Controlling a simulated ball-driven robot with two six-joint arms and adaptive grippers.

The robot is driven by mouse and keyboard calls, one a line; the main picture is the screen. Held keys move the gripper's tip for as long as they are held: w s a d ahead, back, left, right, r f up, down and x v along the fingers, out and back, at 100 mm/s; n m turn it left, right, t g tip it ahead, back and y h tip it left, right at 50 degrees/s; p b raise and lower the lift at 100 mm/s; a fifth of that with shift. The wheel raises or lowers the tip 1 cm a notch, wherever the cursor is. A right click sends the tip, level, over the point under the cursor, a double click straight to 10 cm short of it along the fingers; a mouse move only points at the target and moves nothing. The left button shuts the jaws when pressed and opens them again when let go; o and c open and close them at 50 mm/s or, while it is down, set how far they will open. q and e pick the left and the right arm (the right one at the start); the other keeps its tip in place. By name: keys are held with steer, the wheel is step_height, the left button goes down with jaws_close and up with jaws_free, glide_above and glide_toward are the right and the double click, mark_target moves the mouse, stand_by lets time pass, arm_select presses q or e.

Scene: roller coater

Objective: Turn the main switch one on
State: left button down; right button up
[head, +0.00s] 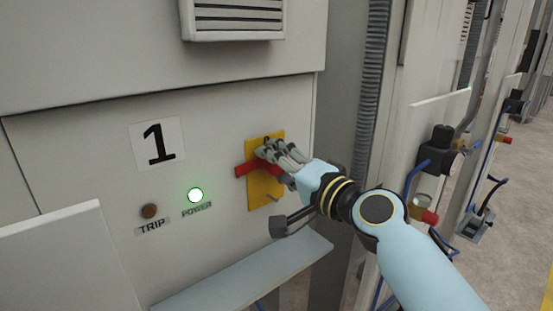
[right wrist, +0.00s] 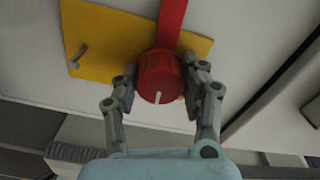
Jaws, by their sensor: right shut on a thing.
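The main switch one is a red rotary handle (head: 245,170) on a yellow plate (head: 264,191), on the cabinet face right of the "1" label (head: 157,143). In the head view the red handle lies roughly level across the plate. My right gripper (head: 272,157) is at the plate and covers part of the handle. In the right wrist view the fingers stand on both sides of the red knob (right wrist: 158,72), which has a white mark, and are shut on it. The green POWER lamp (head: 195,195) is lit. My left gripper is not in view.
The TRIP lamp (head: 149,211) is dark. A grey ledge (head: 240,274) juts out below the switch. A ribbed conduit (head: 371,90) and a machine with black and red fittings (head: 440,150) stand to the right. A vent (head: 236,18) is above.

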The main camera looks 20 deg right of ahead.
steer(key=shift+m, duration=0.6)
steer(key=o, duration=1.2)
steer(key=shift+c, duration=0.2)
steer(key=v, duration=1.2)
steer(key=shift+f, duration=0.1)
